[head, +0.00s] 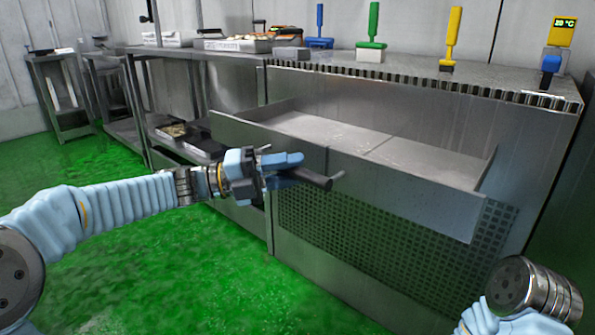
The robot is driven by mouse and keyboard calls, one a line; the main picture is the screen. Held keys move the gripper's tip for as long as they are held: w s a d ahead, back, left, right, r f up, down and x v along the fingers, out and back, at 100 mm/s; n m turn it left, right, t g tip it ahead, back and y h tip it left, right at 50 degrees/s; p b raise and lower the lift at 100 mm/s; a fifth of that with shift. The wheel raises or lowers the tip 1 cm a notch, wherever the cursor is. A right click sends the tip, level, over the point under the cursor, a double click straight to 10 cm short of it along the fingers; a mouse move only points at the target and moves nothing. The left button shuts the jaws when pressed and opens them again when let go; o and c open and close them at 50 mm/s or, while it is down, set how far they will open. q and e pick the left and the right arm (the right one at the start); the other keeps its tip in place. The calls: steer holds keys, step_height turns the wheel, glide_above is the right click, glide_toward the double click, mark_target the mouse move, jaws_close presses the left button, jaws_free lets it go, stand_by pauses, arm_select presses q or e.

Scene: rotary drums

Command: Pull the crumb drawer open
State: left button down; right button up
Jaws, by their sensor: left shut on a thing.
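The crumb drawer (420,190) is a long, shallow steel tray in the front of the steel machine. It stands out from the machine, and its inner floor shows pale. A dark bar handle (318,180) sits on the middle of its front panel. My left gripper (290,172) is at this handle, shut on it, with its fingers around the bar's left part. The gripper hides part of the handle and the panel behind it. My right arm shows only as a wrist at the bottom right; its gripper is out of the picture.
On the steel top (400,75) stand a blue brush (320,40), a green brush (372,40) and a yellow scraper-like tool (451,45). A yellow display (563,32) reads 20 °C. Trays and side tables stand at the left. The green floor (200,270) before the drawer is clear.

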arm_select(q)
steer(key=shift+f, duration=0.1)
steer(key=c, duration=0.9)
jaws_free()
steer(key=shift+a, duration=0.1)
steer(key=p+v, duration=0.1)
steer(key=v, duration=1.2)
steer(key=shift+a, duration=0.35)
